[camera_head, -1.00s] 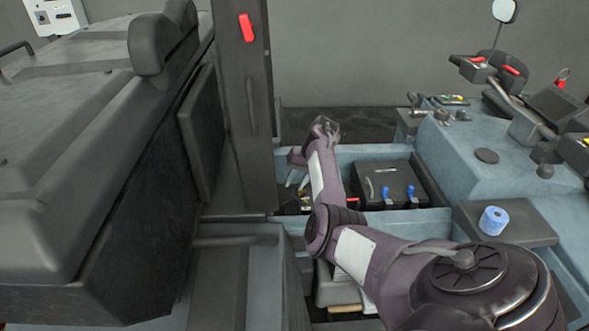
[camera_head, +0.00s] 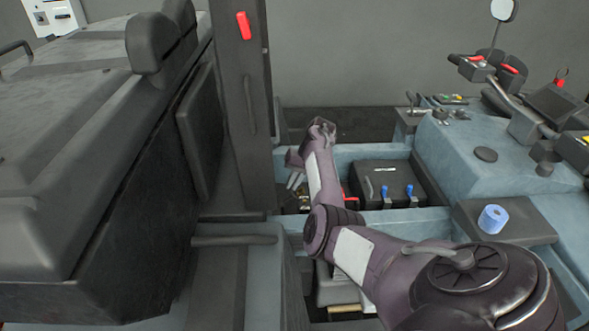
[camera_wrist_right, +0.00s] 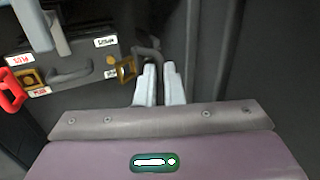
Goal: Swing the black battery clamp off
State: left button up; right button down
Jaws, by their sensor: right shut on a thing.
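The battery (camera_wrist_right: 75,70) is a grey box with a carry handle and white labels, at the left of the right wrist view. The red clamp (camera_wrist_right: 10,92) sits at its left end; it also shows in the head view (camera_head: 345,194). The black clamp (camera_wrist_right: 150,57) is a dark hooked lever with a brass ring (camera_wrist_right: 126,69). The ring is at the battery's right edge, beside a small brass post (camera_wrist_right: 110,61), and appears off it. My right gripper (camera_wrist_right: 158,70) is shut on the black lever; its pale fingers show in the head view (camera_head: 295,180). My left gripper is out of view.
A black case (camera_head: 387,178) with blue latches stands right of my right forearm. A dark upright pillar (camera_head: 243,110) rises close left of the gripper. Blue-grey bay walls surround the battery.

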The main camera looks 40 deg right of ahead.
jog(key=shift+w+a+r+p, duration=0.3)
jog(key=shift+w+a+p, duration=0.1)
jog(key=shift+w+a, duration=0.15)
jog(key=shift+w+a+r+p, duration=0.3)
jog(key=shift+w+a+p, duration=0.15)
jog(key=shift+a, duration=0.2)
jog(key=c, duration=2.2)
grip_release()
jog(key=shift+w+a+f, duration=0.1)
jog(key=shift+a+f, duration=0.05)
jog(key=shift+f, duration=0.05)
jog(key=c, duration=1.5)
grip_release()
jog(key=shift+w+a, duration=0.1)
jog(key=shift+a, duration=0.05)
jog(key=shift+c, duration=0.2)
jog(key=shift+f, duration=0.1)
jog(key=p+v, duration=0.7)
jog(key=v, duration=0.1)
jog(key=shift+f, duration=0.1)
